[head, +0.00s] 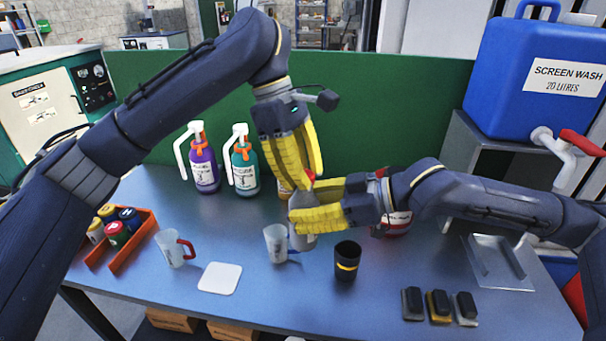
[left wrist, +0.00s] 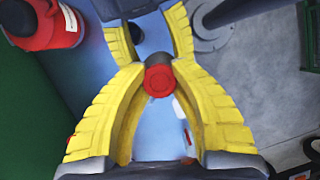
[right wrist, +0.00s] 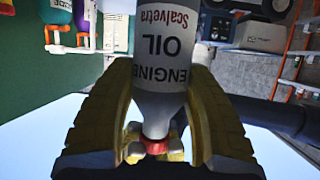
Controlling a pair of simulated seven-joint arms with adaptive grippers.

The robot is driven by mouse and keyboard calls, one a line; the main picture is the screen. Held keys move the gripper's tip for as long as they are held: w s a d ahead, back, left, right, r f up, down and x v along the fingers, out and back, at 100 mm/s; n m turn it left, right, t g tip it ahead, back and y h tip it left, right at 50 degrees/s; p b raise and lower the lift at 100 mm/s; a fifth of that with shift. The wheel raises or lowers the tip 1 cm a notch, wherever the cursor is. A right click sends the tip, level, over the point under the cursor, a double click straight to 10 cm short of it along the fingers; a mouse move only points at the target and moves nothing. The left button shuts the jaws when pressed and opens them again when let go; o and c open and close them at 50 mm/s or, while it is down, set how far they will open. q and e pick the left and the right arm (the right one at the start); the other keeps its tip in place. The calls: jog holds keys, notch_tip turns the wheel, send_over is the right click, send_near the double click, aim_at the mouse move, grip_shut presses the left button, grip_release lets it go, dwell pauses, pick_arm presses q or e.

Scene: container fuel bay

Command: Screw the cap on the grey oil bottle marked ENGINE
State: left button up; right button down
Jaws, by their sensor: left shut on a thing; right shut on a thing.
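In the right wrist view, the cap (right wrist: 155,147) meets the end of the bottle's neck; whether the thread is engaged cannot be told.
Purple (head: 203,170) and teal (head: 243,170) pump bottles stand behind left. A clear cup (head: 276,243) and a black cup (head: 347,262) stand close in front. A red-handled mug (head: 174,250), white coaster (head: 220,278) and orange tray (head: 135,250) are left; a metal tray (head: 497,262) is right.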

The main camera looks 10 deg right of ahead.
pick_arm(q)
jog(key=m, duration=0.3)
jog(key=shift+g+y, duration=0.3)
jog(key=shift+g, duration=0.1)
jog(key=o, duration=0.9)
jog(key=shift+c, duration=0.2)
jog(key=shift+r, duration=0.1)
